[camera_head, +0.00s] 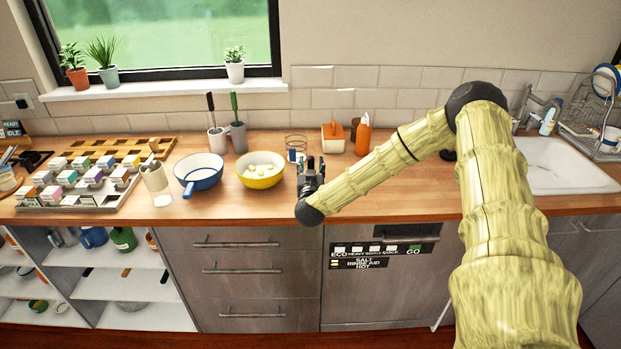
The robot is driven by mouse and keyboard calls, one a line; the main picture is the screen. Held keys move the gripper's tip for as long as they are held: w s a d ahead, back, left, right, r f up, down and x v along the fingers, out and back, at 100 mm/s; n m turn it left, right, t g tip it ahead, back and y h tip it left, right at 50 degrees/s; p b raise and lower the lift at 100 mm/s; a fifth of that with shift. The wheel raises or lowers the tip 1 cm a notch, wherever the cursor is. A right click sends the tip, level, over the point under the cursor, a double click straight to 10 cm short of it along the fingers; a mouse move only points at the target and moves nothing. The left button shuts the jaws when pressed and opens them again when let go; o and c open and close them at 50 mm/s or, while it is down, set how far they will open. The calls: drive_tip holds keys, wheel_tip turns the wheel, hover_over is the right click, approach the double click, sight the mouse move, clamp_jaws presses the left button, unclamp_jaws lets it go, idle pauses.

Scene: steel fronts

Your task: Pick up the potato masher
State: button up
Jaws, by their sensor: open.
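I cannot pick out a potato masher for certain. A black-handled tool (210,108) stands upright in a light holder at the back of the counter, and a green-handled tool (234,106) stands in a grey holder just right of it. Their lower ends are hidden, so I cannot tell what they are. My gripper (311,164) is open and appears empty, above the counter's front part, right of the yellow bowl (259,183). Both tools are to its left and farther back.
A white-and-blue pan (198,163) stands left of the yellow bowl, which holds several pale round items. A glass (296,142), an orange-and-white box (332,140) and an orange bottle (363,138) stand behind my gripper. Wooden counter (430,195) is clear toward the sink.

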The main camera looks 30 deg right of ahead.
drive_tip(key=shift+c, duration=0.4)
clamp_jaws()
drive_tip(key=shift+r, duration=0.15)
